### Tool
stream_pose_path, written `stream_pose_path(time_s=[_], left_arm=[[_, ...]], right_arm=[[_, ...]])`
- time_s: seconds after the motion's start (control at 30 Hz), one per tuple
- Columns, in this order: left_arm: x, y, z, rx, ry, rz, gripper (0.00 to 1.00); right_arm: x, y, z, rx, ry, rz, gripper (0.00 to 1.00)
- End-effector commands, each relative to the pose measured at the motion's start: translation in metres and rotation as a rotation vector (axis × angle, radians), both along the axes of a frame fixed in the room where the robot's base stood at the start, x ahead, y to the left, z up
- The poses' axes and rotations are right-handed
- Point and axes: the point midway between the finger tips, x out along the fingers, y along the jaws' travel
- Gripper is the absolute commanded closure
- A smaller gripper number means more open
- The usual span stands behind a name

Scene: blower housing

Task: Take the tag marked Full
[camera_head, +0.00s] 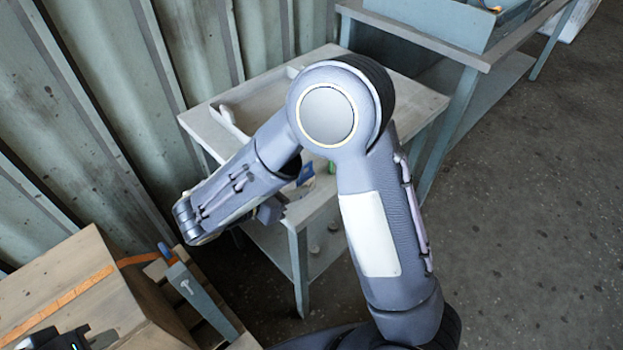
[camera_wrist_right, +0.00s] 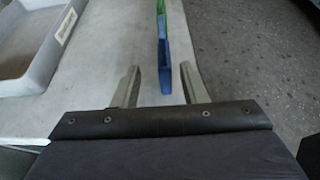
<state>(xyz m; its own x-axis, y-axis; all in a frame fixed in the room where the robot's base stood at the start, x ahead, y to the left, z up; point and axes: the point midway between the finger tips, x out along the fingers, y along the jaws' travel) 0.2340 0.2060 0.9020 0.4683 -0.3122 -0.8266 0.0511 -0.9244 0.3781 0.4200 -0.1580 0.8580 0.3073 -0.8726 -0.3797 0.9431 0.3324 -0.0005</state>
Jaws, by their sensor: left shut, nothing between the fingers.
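A thin blue and green piece (camera_wrist_right: 163,52) stands nearly edge-on in the right wrist view, at the table edge; no marking can be read, so I cannot tell whether it is the tag marked Full. My right gripper (camera_wrist_right: 160,84) is open, its fingers on either side of the blue end, with gaps on both sides. In the head view my right arm hides most of this spot; a bit of blue (camera_head: 305,174) shows beside it. My left gripper (camera_head: 92,340) is at the bottom left, shut and empty, partly cut off by the frame.
The light table (camera_head: 415,98) carries a grey tray (camera_head: 228,122), also in the right wrist view (camera_wrist_right: 45,75), with a small label on its rim. A wooden crate (camera_head: 60,270) with an orange strap stands at the lower left. A bench is at the upper right; floor is clear right.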

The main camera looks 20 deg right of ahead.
Motion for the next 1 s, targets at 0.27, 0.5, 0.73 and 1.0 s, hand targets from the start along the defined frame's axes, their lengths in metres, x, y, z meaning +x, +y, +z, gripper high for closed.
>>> stream_pose_path(time_s=[0.27,0.5,0.73,1.0], left_arm=[[0.0,0.0,-0.001,0.0,0.0,0.0,1.0],[0.0,0.0,-0.002,0.0,0.0,0.0,1.0],[0.0,0.0,-0.002,0.0,0.0,0.0,1.0],[0.0,0.0,-0.002,0.0,0.0,0.0,1.0]], right_arm=[[0.007,-0.034,-0.015,0.001,0.004,-0.006,0.61],[0.014,-0.058,-0.026,0.003,0.001,-0.005,0.61],[0.015,-0.059,-0.026,0.003,0.0,-0.004,0.61],[0.015,-0.059,-0.026,0.003,0.0,-0.004,0.94]])
